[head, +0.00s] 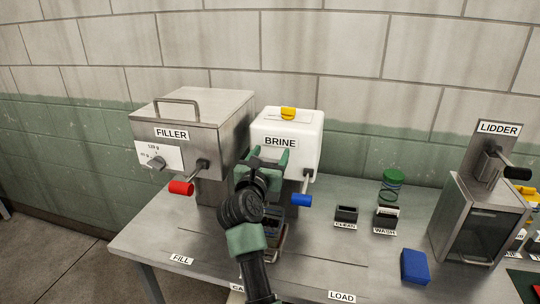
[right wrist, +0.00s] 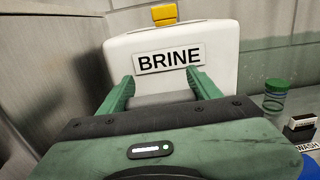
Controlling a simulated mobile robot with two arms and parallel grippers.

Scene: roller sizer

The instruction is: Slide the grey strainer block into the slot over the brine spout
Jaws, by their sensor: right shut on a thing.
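The white brine tank (head: 305,125), labelled BRINE, stands at the back of the table; it also fills the middle of the right wrist view (right wrist: 225,65). My right gripper (head: 268,156) is in front of the tank's lower face, with its two green fingers (right wrist: 163,90) pointing at the tank below the label. It is shut on a grey block (right wrist: 165,99), seen between the fingers and apparently the strainer block. My gripper body covers most of the block. The spout and its slot are hidden behind my gripper and arm. My left gripper is not in view.
The steel filler (head: 225,110) with a red-handled lever (head: 181,188) stands close on the left. A blue-handled lever (head: 301,200) sticks out beside my right wrist. Dark bins marked CLEAN (head: 346,214) and WASH (head: 386,217), a blue block (head: 414,266) and the lidder (head: 470,220) are right.

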